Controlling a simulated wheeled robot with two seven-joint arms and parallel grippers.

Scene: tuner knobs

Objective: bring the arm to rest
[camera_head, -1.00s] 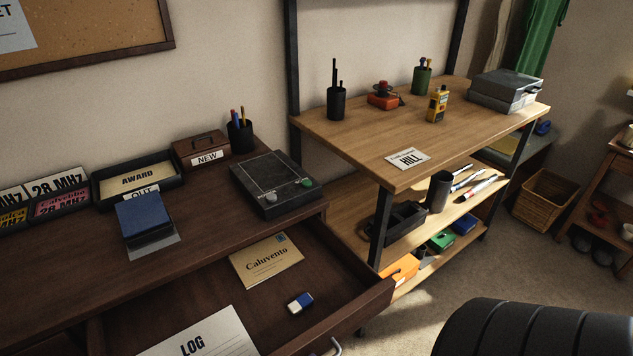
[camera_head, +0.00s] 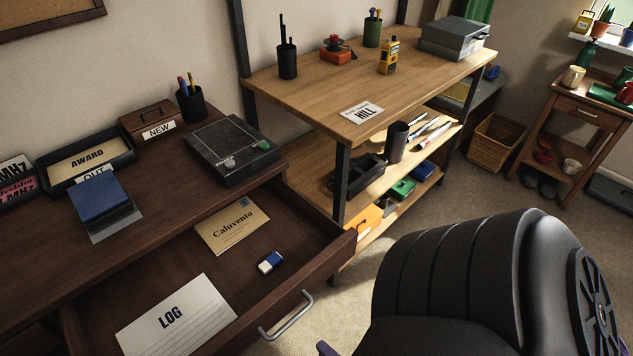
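The tuner (camera_head: 226,143), a dark box with a grey knob (camera_head: 229,163) and a green knob (camera_head: 264,145), stands on the dark wooden desk (camera_head: 150,221), near its right end. I see no gripper fingers, so whether either gripper is open or shut does not show. Nothing touches the tuner or its knobs.
The desk drawer (camera_head: 184,267) is open, holding a LOG sheet (camera_head: 178,316), an envelope (camera_head: 232,226) and an eraser (camera_head: 270,262). A black ribbed chair (camera_head: 452,262) fills the lower right. A wooden shelf unit (camera_head: 310,97) stands beyond the desk. Carpet shows between shelf and chair.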

